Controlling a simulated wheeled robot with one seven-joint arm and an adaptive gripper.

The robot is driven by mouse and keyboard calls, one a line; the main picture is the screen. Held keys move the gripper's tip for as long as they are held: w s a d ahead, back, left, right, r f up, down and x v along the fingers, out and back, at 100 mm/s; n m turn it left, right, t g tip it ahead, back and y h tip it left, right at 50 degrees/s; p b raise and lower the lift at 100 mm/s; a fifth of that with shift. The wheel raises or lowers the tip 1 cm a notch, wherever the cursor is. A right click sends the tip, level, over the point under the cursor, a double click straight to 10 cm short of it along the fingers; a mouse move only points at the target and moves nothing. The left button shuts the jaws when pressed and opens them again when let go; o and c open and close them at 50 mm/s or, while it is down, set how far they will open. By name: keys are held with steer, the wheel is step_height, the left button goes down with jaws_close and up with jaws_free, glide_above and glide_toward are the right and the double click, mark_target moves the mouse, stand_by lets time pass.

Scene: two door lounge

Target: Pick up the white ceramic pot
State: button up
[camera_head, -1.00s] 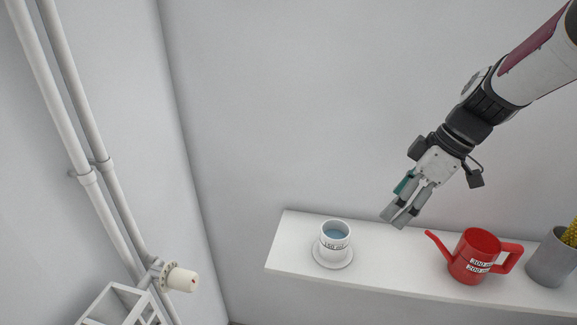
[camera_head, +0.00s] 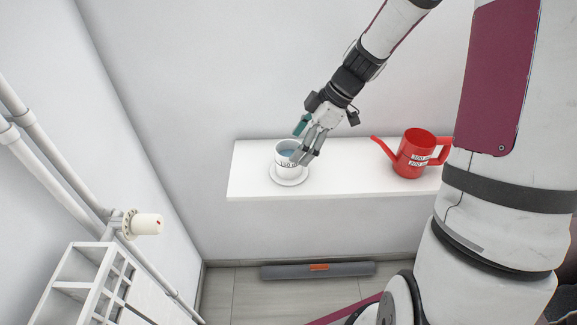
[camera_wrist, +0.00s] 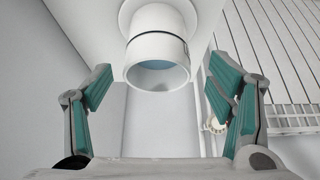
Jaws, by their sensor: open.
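The white ceramic pot (camera_head: 281,161) stands upright on a white saucer (camera_head: 289,180) near the left end of the white shelf (camera_head: 340,180). My gripper (camera_wrist: 160,75) is open and empty. Whether a finger touches the pot cannot be told.
A red watering can (camera_head: 415,155) stands on the shelf to the right, its spout toward the pot. A wall lies behind the shelf. Pipes with a cream valve knob (camera_head: 146,224) and a white rack (camera_head: 85,285) are at left. A grey bar (camera_head: 335,271) lies below.

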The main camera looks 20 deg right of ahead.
mark_target(289, 154)
steer(key=x, duration=0.5)
steer(key=shift+w, duration=0.2)
steer(key=c, duration=1.5)
steer(key=shift+o, duration=0.2)
steer(key=shift+r, duration=0.1)
